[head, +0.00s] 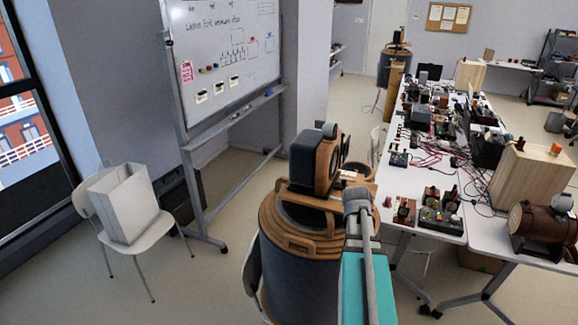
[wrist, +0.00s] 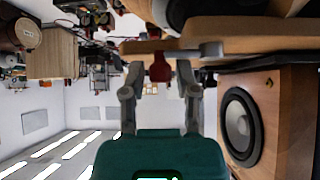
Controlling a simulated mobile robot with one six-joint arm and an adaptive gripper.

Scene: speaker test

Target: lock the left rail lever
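In the wrist view, which is upside down, a small red lever-like piece (wrist: 160,70) shows by a wooden rail (wrist: 142,46) and a grey metal bar (wrist: 205,50). My gripper (wrist: 160,72) is open, with one finger on each side of the red piece and gaps between; I cannot tell whether it touches. In the head view, a wooden-topped drum stand (head: 283,235) carries curved rails and a dark wooden-sided speaker (head: 315,160). My grey and teal arm reaches along the stand's right side. The gripper's fingers and the lever cannot be made out there.
A speaker box with a round cone (wrist: 262,130) stands close at the right of the wrist view. A long cluttered table (head: 390,182) is right of the stand. A chair with a white box (head: 125,203) and a whiteboard (head: 225,50) are left. Floor between is clear.

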